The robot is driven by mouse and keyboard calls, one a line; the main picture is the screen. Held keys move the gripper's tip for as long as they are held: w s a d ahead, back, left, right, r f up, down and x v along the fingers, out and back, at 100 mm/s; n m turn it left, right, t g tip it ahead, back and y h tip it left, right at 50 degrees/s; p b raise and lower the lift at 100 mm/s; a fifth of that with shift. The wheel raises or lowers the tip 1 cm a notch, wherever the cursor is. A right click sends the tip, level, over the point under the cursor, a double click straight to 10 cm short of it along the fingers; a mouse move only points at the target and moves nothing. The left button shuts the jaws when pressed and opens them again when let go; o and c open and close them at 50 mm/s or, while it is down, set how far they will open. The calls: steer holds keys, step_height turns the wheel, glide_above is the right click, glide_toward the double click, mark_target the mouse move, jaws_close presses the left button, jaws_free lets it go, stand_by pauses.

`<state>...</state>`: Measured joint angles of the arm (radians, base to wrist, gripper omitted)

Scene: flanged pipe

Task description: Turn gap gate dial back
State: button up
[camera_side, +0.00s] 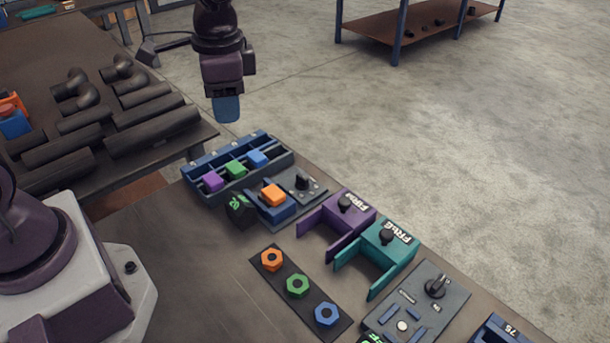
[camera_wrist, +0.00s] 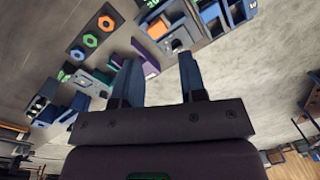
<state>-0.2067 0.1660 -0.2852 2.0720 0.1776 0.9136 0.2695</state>
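Several black dials are on the bench, and I cannot read which is the gap gate's. One dial (camera_side: 303,183) sits on a grey plate beside an orange block (camera_side: 273,195); the wrist view also shows this dial (camera_wrist: 177,45) and block (camera_wrist: 157,29). Another dial (camera_side: 436,287) is on a grey panel (camera_side: 415,313) at the front right. Smaller black knobs top a purple box (camera_side: 343,203) and a teal box (camera_side: 386,237). My gripper (camera_side: 227,108) hangs above and behind the slotted rack, clear of everything. In the wrist view its blue fingers (camera_wrist: 158,62) are apart and empty.
A blue-grey rack (camera_side: 245,165) holds purple, green and blue blocks. A dark strip (camera_side: 298,286) carries orange, green and blue hex nuts. Dark pipes (camera_side: 110,110) lie on a table at left. The bench left of the strip is bare.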

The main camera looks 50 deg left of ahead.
mark_target(305, 179)
steer(key=w+d+f+m+h, duration=0.1)
steer(key=w+d+f+m, duration=0.2)
steer(key=w+f+m, duration=0.9)
steer(key=shift+m, duration=0.4)
steer(key=f, duration=0.3)
steer(key=w+f, duration=0.1)
steer(key=f, duration=0.6)
steer(key=shift+w+a+f, duration=0.2)
steer(key=shift+w, duration=0.2)
jaws_close()
